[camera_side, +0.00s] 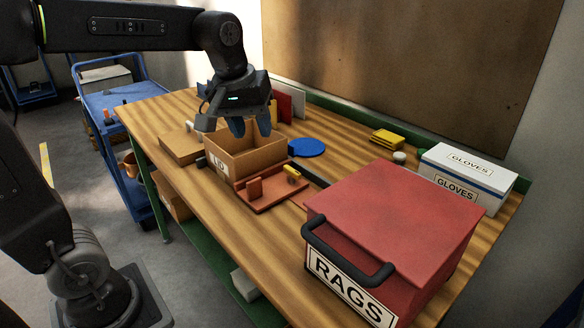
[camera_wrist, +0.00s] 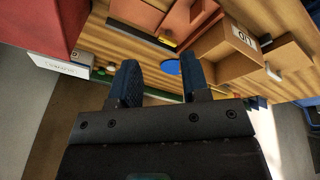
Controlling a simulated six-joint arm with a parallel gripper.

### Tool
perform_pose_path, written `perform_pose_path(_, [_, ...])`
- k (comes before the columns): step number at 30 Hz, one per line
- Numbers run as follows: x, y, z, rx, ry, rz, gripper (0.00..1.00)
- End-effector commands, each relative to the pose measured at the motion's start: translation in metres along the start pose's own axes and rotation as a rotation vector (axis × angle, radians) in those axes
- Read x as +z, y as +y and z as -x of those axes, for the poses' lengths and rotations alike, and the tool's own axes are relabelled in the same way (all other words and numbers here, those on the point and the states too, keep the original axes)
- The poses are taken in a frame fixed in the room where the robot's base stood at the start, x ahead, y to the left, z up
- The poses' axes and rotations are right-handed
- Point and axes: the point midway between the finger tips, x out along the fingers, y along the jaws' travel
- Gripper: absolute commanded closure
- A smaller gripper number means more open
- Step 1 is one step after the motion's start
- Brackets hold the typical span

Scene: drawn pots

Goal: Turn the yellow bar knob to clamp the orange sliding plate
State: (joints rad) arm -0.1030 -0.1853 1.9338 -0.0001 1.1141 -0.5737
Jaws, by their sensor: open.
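The yellow bar knob (camera_side: 292,173) sits on a small raised part at the back right of an orange-brown plate fixture (camera_side: 275,198) on the bench. A small orange upright block (camera_side: 254,187) stands at the fixture's left. I cannot tell which piece slides. My gripper (camera_side: 240,126) is open and empty, above and behind the fixture, over the open cardboard box. In the wrist view its two blue fingers (camera_wrist: 160,82) are spread apart. The fixture (camera_wrist: 180,20) shows at the top there, with a bit of yellow (camera_wrist: 167,41) at its lower edge, partly cut off.
The open cardboard box (camera_side: 262,165) stands directly behind the fixture. A blue disc (camera_side: 307,147) lies to its right. A large red RAGS box (camera_side: 392,220) with a dark handle stands at the front right, with a gloves box (camera_side: 466,178) behind it.

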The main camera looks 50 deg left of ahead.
Motion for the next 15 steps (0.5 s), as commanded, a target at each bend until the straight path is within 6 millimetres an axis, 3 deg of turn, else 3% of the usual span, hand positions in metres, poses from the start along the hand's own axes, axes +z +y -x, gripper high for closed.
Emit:
perform_pose_path(3, [-0.047,0.014,-0.018,-0.052,-0.052,0.209,0.57])
perform_pose_path(9, [-0.114,0.026,-0.062,-0.145,-0.115,0.557,0.57])
perform_pose_path(15, [-0.154,0.026,-0.102,-0.221,-0.146,0.803,0.57])
